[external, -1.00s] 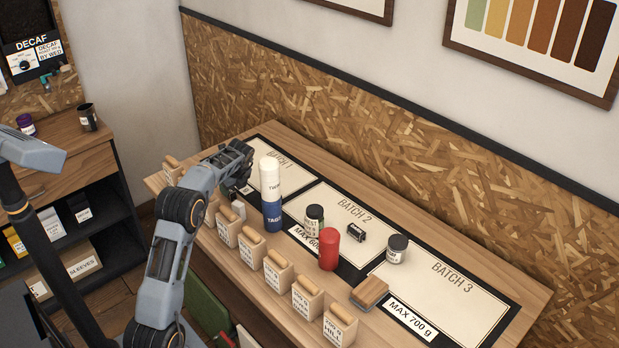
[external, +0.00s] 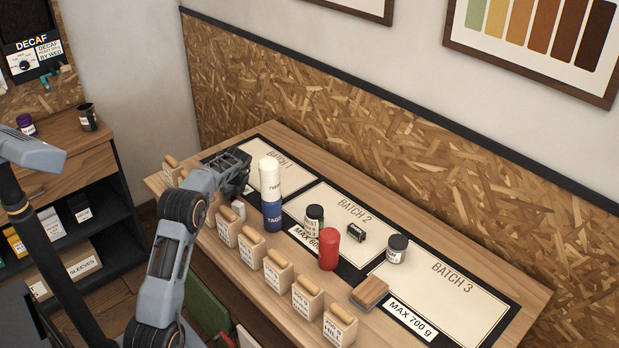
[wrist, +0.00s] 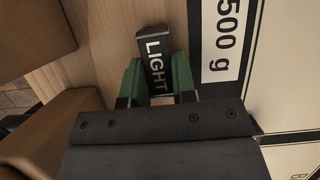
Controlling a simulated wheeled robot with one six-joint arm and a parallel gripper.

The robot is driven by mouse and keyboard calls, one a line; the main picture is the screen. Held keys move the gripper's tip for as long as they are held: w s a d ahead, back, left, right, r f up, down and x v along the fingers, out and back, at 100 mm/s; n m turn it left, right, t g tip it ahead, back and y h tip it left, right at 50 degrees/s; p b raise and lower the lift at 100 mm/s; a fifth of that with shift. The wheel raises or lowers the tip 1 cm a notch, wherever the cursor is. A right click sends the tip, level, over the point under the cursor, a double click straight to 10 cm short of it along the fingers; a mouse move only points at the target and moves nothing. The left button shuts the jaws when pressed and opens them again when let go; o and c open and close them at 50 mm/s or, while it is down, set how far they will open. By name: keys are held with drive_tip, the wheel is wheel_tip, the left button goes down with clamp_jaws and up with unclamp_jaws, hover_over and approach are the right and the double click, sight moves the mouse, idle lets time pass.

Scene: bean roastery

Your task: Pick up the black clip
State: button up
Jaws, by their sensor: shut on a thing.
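A black clip with white LIGHT lettering (wrist: 156,64) is between the green fingertips of my gripper (wrist: 156,80) in the wrist view. My gripper is shut on it, with its far end sticking out beyond the fingers. Wood table top shows behind it; I cannot tell whether it touches the table. In the external view my gripper (external: 243,188) is low at the left end of the table, by the BATCH 1 area, and the held clip is hard to make out. Another small black clip-like piece (external: 356,233) with a pale label lies in the BATCH 2 area.
A white cylinder on a blue TAGS cylinder (external: 272,216) stands close right of my gripper. A dark jar (external: 314,218), a red cylinder (external: 329,249) and another jar (external: 397,249) stand further right. BATCH 3 (external: 460,295) is mostly clear.

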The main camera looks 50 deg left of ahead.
drive_tip(key=shift+c, duration=0.5)
